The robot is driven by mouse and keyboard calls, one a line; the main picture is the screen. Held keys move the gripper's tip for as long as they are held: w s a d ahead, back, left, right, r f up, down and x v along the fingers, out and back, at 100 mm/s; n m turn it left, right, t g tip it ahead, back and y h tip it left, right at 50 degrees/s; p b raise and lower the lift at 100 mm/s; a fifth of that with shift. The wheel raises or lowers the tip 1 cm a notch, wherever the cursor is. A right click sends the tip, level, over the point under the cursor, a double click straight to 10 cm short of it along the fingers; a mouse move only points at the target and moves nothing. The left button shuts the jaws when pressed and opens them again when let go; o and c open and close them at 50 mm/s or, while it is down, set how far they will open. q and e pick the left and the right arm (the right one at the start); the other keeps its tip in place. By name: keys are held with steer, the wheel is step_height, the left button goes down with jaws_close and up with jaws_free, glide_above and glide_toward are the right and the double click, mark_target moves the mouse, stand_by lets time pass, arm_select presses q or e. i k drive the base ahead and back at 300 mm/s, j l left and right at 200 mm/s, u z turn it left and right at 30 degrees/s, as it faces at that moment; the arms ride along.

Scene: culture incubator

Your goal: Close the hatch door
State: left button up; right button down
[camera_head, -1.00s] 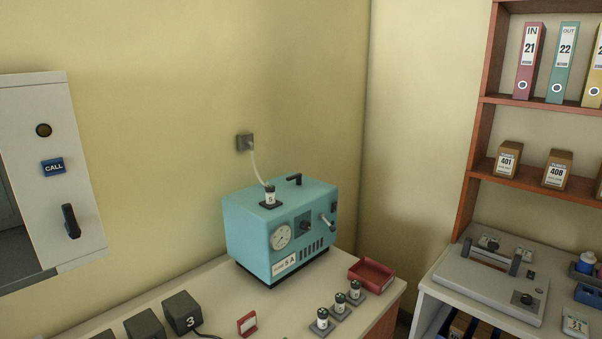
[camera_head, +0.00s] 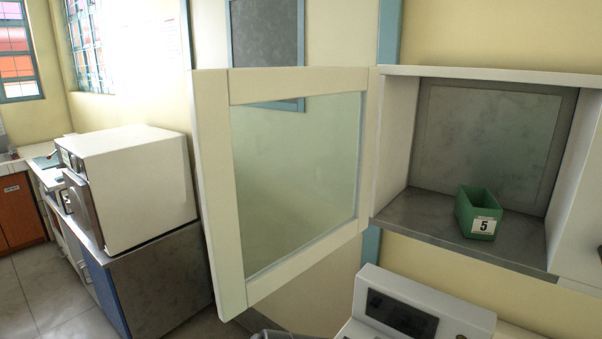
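The hatch door (camera_head: 295,185) is a cream frame around a glass pane, in the middle of the head view. It stands swung wide open to the left, with its hinge side along the left edge of the hatch opening. The hatch (camera_head: 495,130) is a wall recess with a grey metal floor and back panel. A green bin (camera_head: 480,212) with a label "5" sits on its floor, toward the front. Neither of my grippers is in view; only a small dark piece, which I cannot identify, shows at the bottom edge.
A white box-shaped appliance (camera_head: 140,185) stands on a grey-topped cabinet to the left of the door. A white device with a dark display (camera_head: 400,312) stands below the hatch. A framed dark board (camera_head: 268,45) hangs on the wall behind the door. Floor is free at lower left.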

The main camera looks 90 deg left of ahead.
mark_target(212, 92)
steer(key=k+j+u, duration=0.35)
steer(key=j+u, duration=0.2)
steer(key=j, duration=0.15)
steer(key=k+j+u, duration=0.1)
steer(key=j+u, duration=0.45)
steer(key=j, duration=0.45)
steer(key=k+j, duration=0.15)
